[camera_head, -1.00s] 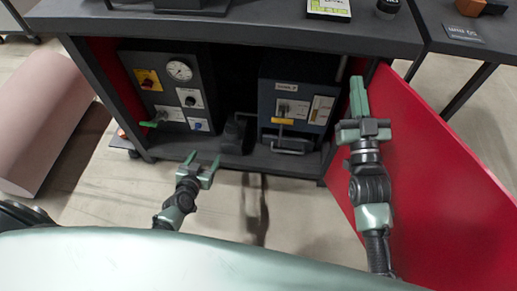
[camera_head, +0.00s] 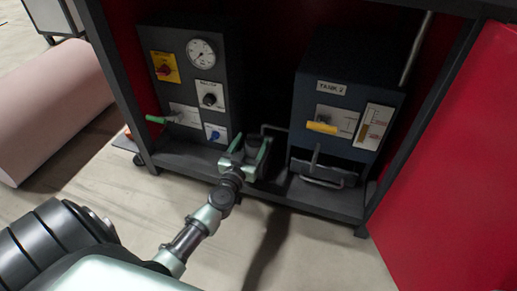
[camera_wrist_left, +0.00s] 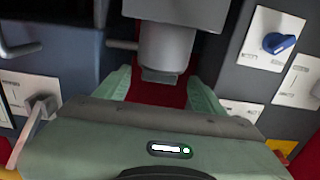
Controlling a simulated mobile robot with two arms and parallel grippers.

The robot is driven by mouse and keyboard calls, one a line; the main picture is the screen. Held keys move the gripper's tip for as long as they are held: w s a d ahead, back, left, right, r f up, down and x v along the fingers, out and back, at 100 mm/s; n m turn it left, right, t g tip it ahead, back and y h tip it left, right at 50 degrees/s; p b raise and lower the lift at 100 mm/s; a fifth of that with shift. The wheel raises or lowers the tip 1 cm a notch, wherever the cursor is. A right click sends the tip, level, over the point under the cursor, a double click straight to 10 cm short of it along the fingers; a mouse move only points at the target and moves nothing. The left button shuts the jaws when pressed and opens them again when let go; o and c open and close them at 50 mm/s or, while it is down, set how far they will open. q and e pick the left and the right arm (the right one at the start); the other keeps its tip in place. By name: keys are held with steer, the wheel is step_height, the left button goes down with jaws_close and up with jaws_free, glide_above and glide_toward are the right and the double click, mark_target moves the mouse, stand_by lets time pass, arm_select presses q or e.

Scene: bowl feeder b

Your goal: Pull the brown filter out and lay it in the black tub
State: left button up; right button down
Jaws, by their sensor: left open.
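I cannot make out a brown filter or a black tub in these views. My left gripper (camera_head: 246,154) is open at the cabinet's lower shelf, between the gauge panel and the tank 2 unit. A dark cylindrical part (camera_head: 252,146) stands between its fingers in the head view, partly hidden by them. In the left wrist view a grey cylinder (camera_wrist_left: 166,48) with a narrower end lies between the spread fingers of the left gripper (camera_wrist_left: 162,88). Whether the fingers touch it I cannot tell. My right gripper is out of view.
The gauge panel (camera_head: 194,80) with its green lever (camera_head: 156,119) stands left. The tank 2 unit (camera_head: 345,95), with a yellow handle (camera_head: 321,128) and a lower bar handle (camera_head: 322,181), stands right. The red door (camera_head: 450,150) is open at the right.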

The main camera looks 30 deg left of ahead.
mark_target(256, 135)
arm_select(q)
steer(key=b+x, duration=0.1)
steer(key=x, duration=0.5)
steer(key=shift+w, duration=0.3)
steer(key=c, duration=1.5)
